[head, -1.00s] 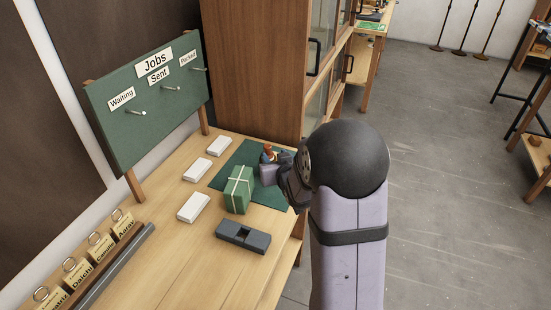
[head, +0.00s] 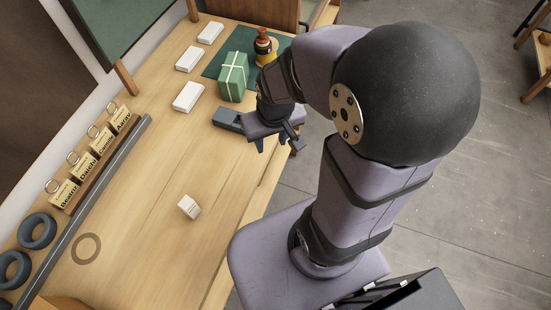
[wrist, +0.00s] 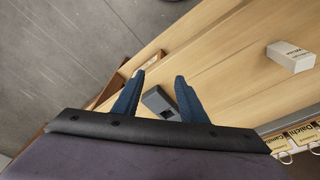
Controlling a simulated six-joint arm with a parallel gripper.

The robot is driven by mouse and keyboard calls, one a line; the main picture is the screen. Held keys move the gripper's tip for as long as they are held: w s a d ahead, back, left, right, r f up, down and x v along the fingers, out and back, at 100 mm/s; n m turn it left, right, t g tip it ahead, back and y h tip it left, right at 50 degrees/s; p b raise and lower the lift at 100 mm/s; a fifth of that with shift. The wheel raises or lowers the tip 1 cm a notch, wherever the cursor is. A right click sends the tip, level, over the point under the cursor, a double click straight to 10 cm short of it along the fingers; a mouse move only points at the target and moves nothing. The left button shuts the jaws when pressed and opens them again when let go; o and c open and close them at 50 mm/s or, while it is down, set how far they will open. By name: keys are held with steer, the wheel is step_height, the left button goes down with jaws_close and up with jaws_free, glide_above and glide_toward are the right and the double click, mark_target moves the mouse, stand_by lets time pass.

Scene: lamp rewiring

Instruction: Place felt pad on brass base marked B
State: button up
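My gripper (head: 279,144) hangs over the front edge of the bench in the head view. In the wrist view its two blue fingers (wrist: 160,80) are spread apart, with nothing held between them. A small round object with a yellowish, brass-like bottom and an orange-red and dark top (head: 265,46) stands on the green mat (head: 222,62) at the back of the bench. I cannot see a B mark on it. I cannot make out a separate felt pad in either view.
A dark grey notched block (head: 226,119) lies beside my gripper; it also shows in the wrist view (wrist: 158,101). A green wrapped box (head: 232,83) stands at the mat. A small white box (head: 189,206) stands nearer. White blocks (head: 187,97) line the left.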

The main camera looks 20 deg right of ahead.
steer(key=s+a+g, duration=0.1)
steer(key=s+g, duration=0.1)
steer(key=s, duration=0.4)
steer(key=shift+a+r, duration=0.15)
steer(key=shift+a, duration=0.05)
